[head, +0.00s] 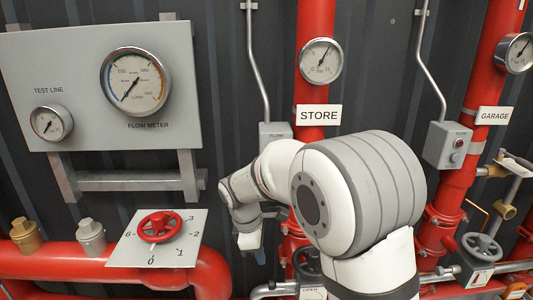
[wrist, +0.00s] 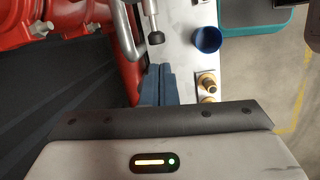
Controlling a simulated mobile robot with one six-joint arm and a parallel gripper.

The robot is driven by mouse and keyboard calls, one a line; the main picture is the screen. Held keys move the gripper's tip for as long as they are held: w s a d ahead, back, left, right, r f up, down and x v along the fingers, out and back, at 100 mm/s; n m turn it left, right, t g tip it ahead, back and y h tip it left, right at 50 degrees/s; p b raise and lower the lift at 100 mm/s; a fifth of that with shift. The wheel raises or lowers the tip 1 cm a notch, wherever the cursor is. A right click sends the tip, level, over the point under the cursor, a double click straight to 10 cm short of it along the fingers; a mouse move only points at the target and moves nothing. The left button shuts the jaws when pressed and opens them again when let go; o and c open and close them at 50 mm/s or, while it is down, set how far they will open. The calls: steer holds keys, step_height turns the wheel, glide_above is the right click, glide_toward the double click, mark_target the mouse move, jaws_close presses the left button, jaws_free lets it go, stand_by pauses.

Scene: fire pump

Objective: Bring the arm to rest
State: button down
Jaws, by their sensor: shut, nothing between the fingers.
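My arm stands in the middle of the head view, folded, with its large white and grey joint in front of the red STORE pipe (head: 316,95). My gripper (head: 252,252) hangs low, beside the red pipework, partly hidden by my own arm. In the wrist view, my gripper (wrist: 160,72) shows as two dark blue fingers lying together, shut and empty. The fingertips are close to a metal rod with a dark round end (wrist: 155,37) in that picture; I cannot tell whether they touch.
A red handwheel (head: 160,226) on a numbered plate stands left of my arm. A grey panel (head: 60,80) carries gauges. A grey handwheel (head: 481,248) stands at the right. The wrist view shows a blue cup-like part (wrist: 206,39), a brass fitting (wrist: 208,84) and open floor at the right.

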steer(key=s+d+r+m+y, duration=0.2)
steer(key=s+d+r+m, duration=0.55)
steer(key=d, duration=0.35)
steer(key=s+d+m+t, duration=0.1)
steer(key=s+d+m, duration=0.2)
steer(key=s+m, duration=0.2)
steer(key=s+d+m+t, duration=0.1)
steer(key=s+d+m, duration=0.2)
steer(key=s+m, duration=0.2)
steer(key=s, duration=0.2)
steer(key=shift+s+d+t+y, duration=0.3)
steer(key=shift+s, duration=0.1)
steer(key=c, duration=2.2)
jaws_free()
steer(key=shift+a+r, duration=0.1)
